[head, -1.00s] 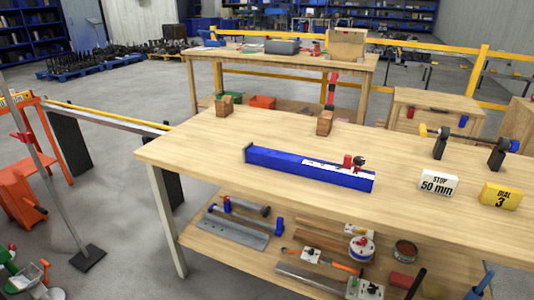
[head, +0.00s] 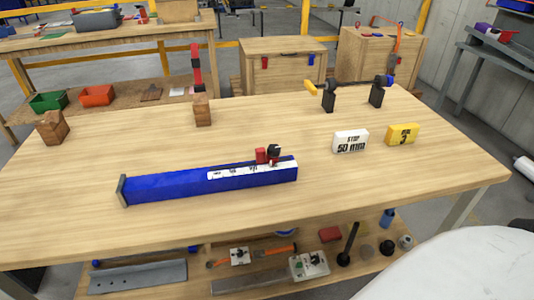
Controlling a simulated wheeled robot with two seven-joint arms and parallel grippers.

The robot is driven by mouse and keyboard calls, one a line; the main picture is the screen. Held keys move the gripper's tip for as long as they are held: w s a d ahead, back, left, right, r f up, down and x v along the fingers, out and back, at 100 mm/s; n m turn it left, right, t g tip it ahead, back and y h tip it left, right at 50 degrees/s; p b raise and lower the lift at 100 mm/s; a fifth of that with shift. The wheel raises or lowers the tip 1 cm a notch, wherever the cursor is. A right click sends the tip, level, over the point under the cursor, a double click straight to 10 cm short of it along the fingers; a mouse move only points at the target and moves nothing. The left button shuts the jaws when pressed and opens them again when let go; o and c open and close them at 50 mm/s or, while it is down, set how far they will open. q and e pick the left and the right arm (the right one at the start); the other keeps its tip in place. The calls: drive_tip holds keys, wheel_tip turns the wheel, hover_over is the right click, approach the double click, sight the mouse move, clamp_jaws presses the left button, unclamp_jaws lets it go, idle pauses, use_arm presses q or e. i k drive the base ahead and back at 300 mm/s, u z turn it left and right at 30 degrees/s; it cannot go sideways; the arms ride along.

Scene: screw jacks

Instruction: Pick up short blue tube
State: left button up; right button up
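A blue square tube (head: 210,183) lies on its side on the wooden workbench (head: 430,187), left of the middle. Its left end has a dark square plate, and a white marked strip runs along its right part. A small red and black piece (head: 267,154) sits at its right end, on or just behind it. This is the only large blue tube on the benchtop; a small blue cylinder (head: 387,217) stands on the lower shelf. Neither of my grippers is in view.
Two wooden blocks (head: 203,110) stand at the back left. A white "STOP 50 mm" block (head: 350,141) and a yellow block (head: 403,134) stand at the right. Behind them a shaft with a yellow handle rests on black supports (head: 376,96). The bench front is clear.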

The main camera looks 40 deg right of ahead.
sight(216, 179)
drive_tip(key=z, duration=0.45)
drive_tip(key=i, duration=0.4)
drive_tip(key=z, duration=0.45)
